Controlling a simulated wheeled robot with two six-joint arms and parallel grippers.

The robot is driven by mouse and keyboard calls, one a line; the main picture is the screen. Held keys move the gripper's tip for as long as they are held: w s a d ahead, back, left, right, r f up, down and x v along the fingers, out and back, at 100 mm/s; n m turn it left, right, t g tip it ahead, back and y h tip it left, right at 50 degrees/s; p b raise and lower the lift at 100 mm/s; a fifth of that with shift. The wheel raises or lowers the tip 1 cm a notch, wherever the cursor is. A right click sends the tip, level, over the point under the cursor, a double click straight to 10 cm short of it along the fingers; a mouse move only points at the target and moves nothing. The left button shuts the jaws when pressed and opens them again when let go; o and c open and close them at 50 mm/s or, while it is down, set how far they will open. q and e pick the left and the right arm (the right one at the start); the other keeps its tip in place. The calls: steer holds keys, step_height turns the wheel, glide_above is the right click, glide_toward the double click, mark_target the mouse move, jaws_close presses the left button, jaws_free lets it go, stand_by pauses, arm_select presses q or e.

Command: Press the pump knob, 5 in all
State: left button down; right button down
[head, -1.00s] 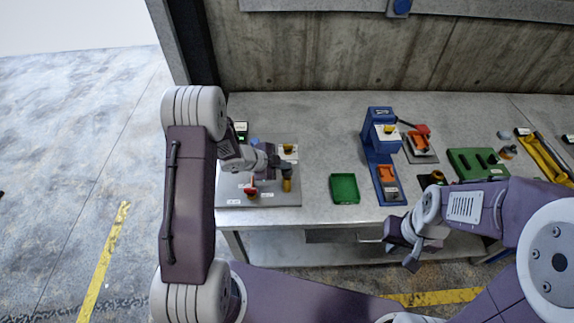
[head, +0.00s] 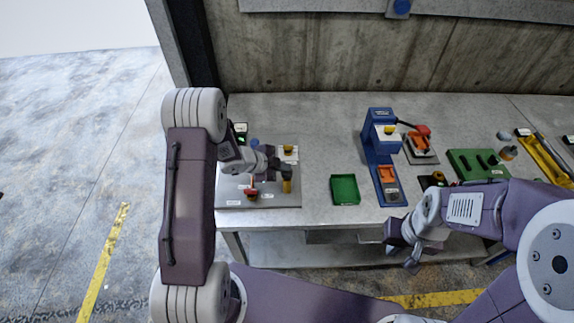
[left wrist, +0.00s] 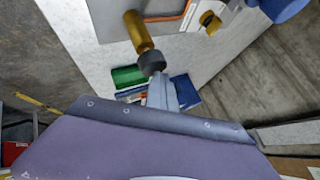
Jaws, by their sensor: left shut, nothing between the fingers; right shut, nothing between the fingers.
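A brass cylinder (head: 287,187) stands on the grey plate (head: 232,190) at the left end of the bench. It also shows in the left wrist view (left wrist: 139,32) with a dark round knob (left wrist: 151,63) on its end, which looks like the pump knob. My left gripper (head: 280,168) is shut and empty over the plate, right by the knob. In the left wrist view its fingers (left wrist: 161,92) are close to the knob; I cannot tell whether they touch it. My right gripper (head: 402,247) is shut and empty in front of the bench edge.
On the plate are a red lever (head: 251,192), a yellow knob (head: 288,149) and a blue round part (head: 255,142). A green tray (head: 345,189) and a blue press (head: 380,150) stand to the right, with a green block (head: 478,164) beyond. Bare bench lies between plate and tray.

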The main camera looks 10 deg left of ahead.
mark_target(284, 172)
arm_select(q)
steer(key=shift+r+p, duration=2)
steer(key=shift+r, duration=0.15)
steer(key=shift+r+p, duration=0.4)
steer(key=shift+r, duration=0.05)
step_height(284, 172, up, 4)
steer(key=p, duration=0.4)
stand_by(0.9)
